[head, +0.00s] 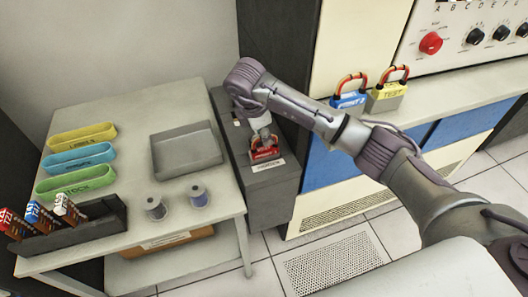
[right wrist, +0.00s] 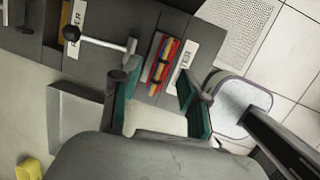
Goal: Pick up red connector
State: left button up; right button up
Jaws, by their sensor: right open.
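The red connector (head: 265,155) sits on top of a narrow dark grey cabinet (head: 272,187) beside the table. In the right wrist view the red connector (right wrist: 162,62) shows with coloured wires across it, next to a white label. My right gripper (head: 264,134) is just above the connector in the head view and partly covers it. In the right wrist view my right gripper (right wrist: 160,98) is open, with teal pads apart and nothing between them. The connector lies ahead of the opening, not gripped. My left gripper is not in view.
A lever with a black knob (right wrist: 71,33) stands close to the connector. Blue (head: 348,98) and yellow (head: 388,97) connectors sit on the ledge at right. The table holds a grey tray (head: 186,150), coloured bins, two spools and a dark rack (head: 75,232).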

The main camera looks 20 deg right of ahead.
aim_at(264, 148)
jog(key=shift+x, duration=1.4)
grip_shut()
jog(key=shift+w, duration=0.1)
